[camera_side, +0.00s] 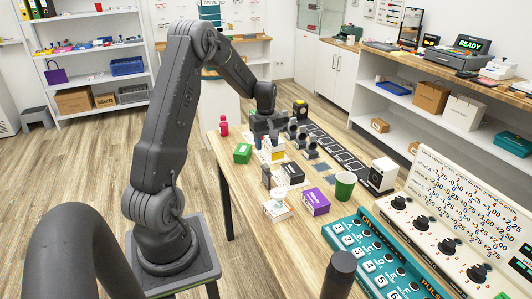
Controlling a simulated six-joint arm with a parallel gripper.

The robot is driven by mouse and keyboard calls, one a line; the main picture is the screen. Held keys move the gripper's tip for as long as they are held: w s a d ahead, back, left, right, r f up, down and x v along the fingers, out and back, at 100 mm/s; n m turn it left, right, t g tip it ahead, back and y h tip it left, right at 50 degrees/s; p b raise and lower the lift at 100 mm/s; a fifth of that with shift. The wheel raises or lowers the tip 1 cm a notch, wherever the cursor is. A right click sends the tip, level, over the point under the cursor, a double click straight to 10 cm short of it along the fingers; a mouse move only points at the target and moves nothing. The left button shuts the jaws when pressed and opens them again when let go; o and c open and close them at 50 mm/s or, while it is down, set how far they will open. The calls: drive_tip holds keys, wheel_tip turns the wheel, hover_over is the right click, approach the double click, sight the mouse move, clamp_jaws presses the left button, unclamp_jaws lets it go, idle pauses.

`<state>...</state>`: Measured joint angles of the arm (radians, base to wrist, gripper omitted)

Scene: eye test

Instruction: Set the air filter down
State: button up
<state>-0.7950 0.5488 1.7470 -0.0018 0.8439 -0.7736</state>
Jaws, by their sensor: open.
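My gripper (267,139) points down over the far part of the wooden table, with its jaws open. Just below it is a small white and yellow object (277,154). I cannot tell whether the two touch. I cannot tell for sure which object is the air filter, as the things under the gripper are small and partly hidden by it.
Near the gripper stand a green box (242,153), a red bottle (223,126), a black box (291,173), a purple box (315,202), a white box (278,208) and a green cup (344,184). A teal button panel (372,255) fills the table's near right.

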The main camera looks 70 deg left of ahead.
drive_tip(key=w+d+r+m+t, duration=0.1)
drive_tip(key=d+r+m, duration=0.4)
drive_tip(key=d+r, duration=0.55)
drive_tip(key=s+d+r+m+t, duration=0.2)
drive_tip(key=s+d+m, duration=0.4)
drive_tip(key=d, duration=0.5)
drive_tip(key=s+d+r+m+t, duration=0.2)
drive_tip(key=s+d+r+m, duration=0.3)
drive_tip(key=d, duration=0.7)
drive_tip(key=s+m, duration=0.2)
drive_tip(key=s, duration=0.2)
drive_tip(key=shift+s+t, duration=0.3)
drive_tip(key=shift+s, duration=0.05)
